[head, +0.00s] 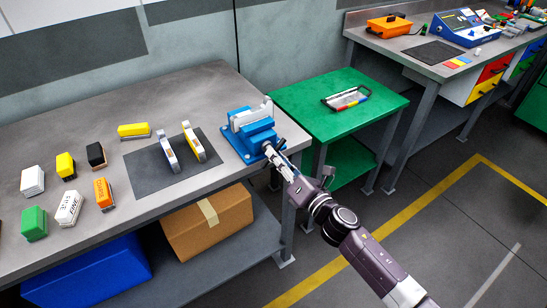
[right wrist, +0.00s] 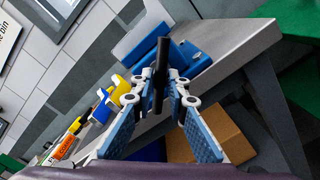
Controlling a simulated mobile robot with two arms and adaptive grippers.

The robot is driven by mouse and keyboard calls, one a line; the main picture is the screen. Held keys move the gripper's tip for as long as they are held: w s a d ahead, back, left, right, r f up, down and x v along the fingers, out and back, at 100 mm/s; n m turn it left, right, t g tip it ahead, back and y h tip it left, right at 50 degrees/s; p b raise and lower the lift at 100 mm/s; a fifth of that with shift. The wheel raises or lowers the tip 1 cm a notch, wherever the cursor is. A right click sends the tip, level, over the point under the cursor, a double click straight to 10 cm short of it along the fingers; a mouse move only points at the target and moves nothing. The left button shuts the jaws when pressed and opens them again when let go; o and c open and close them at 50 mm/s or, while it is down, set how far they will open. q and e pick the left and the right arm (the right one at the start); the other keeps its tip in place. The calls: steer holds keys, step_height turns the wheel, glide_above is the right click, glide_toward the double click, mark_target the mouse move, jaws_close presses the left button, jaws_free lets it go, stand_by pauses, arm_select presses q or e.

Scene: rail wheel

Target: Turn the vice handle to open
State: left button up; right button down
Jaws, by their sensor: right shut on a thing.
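The blue vice (head: 241,143) with grey jaws (head: 252,114) is fixed at the right front corner of the grey workbench (head: 190,92). My right gripper (head: 271,151) reaches it from the lower right, at the vice's front side. In the right wrist view, the dark bar of the vice handle (right wrist: 162,58) stands nearly upright between the fingers of my right gripper (right wrist: 160,84), which are shut on it. The blue vice body (right wrist: 190,56) shows behind the bar. In the head view the gripper hides most of the handle. My left gripper is not in view.
Several coloured blocks and tools lie on the bench to the left, some on a dark mat (head: 142,178). A cardboard box (head: 205,222) sits on the shelf below. A green table (head: 375,88) stands close to the vice's right. The floor at the lower right is clear.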

steer(key=shift+f, duration=0.1)
steer(key=n+b, duration=0.1)
steer(key=n, duration=0.3)
steer(key=shift+n, duration=0.3)
steer(key=n, duration=0.4)
steer(key=shift+n, duration=0.9)
steer(key=c, duration=1.9)
jaws_free()
